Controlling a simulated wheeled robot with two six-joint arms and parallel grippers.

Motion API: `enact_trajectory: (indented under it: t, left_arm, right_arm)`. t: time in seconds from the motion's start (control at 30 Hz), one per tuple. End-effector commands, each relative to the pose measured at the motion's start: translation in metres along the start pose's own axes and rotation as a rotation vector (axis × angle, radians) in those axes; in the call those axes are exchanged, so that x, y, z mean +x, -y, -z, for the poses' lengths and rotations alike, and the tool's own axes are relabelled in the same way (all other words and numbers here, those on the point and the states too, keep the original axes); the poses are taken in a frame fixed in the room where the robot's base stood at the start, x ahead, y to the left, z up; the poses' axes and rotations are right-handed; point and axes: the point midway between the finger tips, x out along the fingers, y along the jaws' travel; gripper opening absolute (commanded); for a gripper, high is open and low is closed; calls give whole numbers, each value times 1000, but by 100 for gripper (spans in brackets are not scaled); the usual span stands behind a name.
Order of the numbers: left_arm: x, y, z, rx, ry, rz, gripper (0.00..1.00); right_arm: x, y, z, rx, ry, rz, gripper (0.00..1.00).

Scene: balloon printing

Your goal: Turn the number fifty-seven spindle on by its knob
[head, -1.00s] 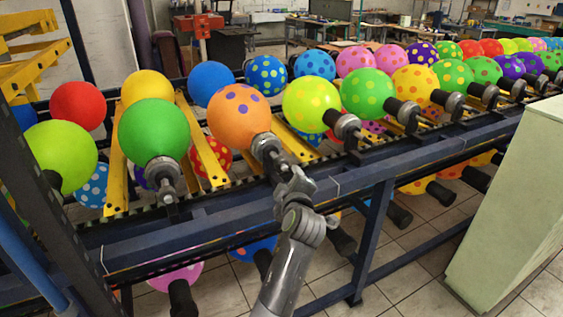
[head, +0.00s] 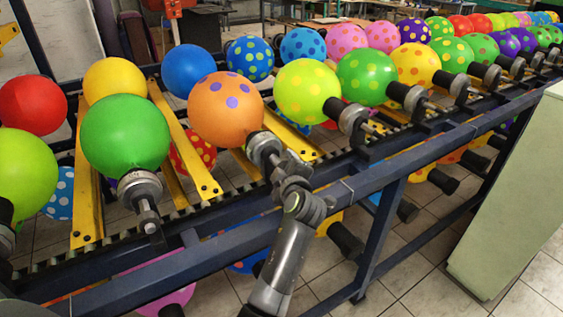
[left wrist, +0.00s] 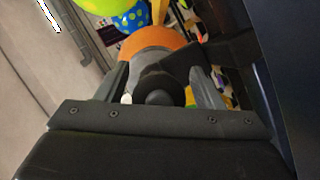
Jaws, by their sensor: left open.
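A row of spindles, each with a round knob and a balloon, runs along the dark rack. My left gripper (head: 287,168) is at the outer end of the spindle (head: 264,149) of the orange balloon with purple dots (head: 225,108). In the left wrist view, a dark round knob (left wrist: 158,90) lies between my two open fingers (left wrist: 161,92), with the orange balloon (left wrist: 150,42) behind it. I cannot tell whether the fingers touch the knob. No spindle number is readable, so I cannot tell which is fifty-seven. My right gripper is not in view.
A green balloon's spindle (head: 140,190) stands to the left and a yellow-green dotted balloon's spindle (head: 349,117) to the right. The blue rack rail (head: 240,236) runs below my gripper. A pale green cabinet (head: 510,200) stands at the right.

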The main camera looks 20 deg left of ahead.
Motion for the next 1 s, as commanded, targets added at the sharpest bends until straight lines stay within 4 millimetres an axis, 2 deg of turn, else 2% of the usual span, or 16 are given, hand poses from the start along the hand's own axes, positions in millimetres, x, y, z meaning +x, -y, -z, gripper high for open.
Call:
enact_trajectory:
  t: [0.3,0.67,1.0]
  left_arm:
    - [0,1,0,0,-1,1,61]
    - [0,1,0,0,-1,1,16]
    - [0,0,0,51,-1,23,16]
  right_arm:
    - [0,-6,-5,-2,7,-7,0]
    - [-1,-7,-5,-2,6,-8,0]
    - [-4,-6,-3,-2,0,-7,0]
